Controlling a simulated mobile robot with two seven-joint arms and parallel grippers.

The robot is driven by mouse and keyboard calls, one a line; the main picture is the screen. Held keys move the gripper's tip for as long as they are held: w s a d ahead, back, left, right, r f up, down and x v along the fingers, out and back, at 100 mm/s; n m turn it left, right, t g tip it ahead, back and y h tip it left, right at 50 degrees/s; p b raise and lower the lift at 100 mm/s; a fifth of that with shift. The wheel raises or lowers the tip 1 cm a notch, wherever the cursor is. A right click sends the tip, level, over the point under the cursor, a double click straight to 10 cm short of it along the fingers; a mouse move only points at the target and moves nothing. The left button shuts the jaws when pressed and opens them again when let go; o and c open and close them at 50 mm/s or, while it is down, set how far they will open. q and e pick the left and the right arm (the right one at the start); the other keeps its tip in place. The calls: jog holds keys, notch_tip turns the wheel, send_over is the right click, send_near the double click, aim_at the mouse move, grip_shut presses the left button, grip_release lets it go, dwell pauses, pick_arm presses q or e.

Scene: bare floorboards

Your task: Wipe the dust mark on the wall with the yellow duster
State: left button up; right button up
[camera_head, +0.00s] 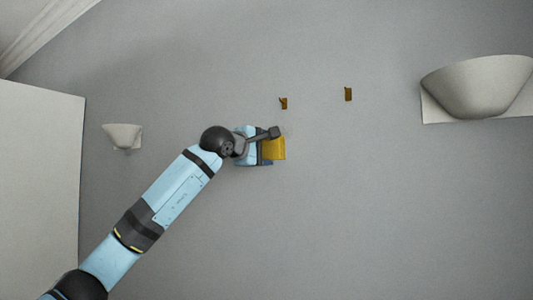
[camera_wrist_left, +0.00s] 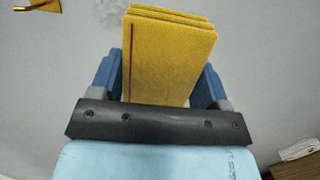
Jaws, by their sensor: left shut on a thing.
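The yellow duster (camera_head: 274,148) is in my left gripper (camera_head: 267,150), in front of the grey wall (camera_head: 390,200). In the left wrist view, the duster (camera_wrist_left: 168,60) is a thick, folded cloth with a dark red line near one edge. The blue fingers of my left gripper (camera_wrist_left: 160,85) are shut on it, one on each side. I cannot tell whether the duster touches the wall. My right gripper is in neither view.
Two small brown-gold hooks (camera_head: 283,103) (camera_head: 348,94) are on the wall above the duster. A large pale bowl-shaped fixture (camera_head: 478,88) is at upper right, a smaller one (camera_head: 122,136) at left. A white panel (camera_head: 38,180) stands at far left. The wall at lower right is clear.

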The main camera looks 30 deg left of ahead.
pick_arm(q)
jog(key=s+b, duration=0.1)
jog(key=s, duration=0.2)
jog(key=shift+d, duration=0.1)
dwell(0.4)
dwell(0.4)
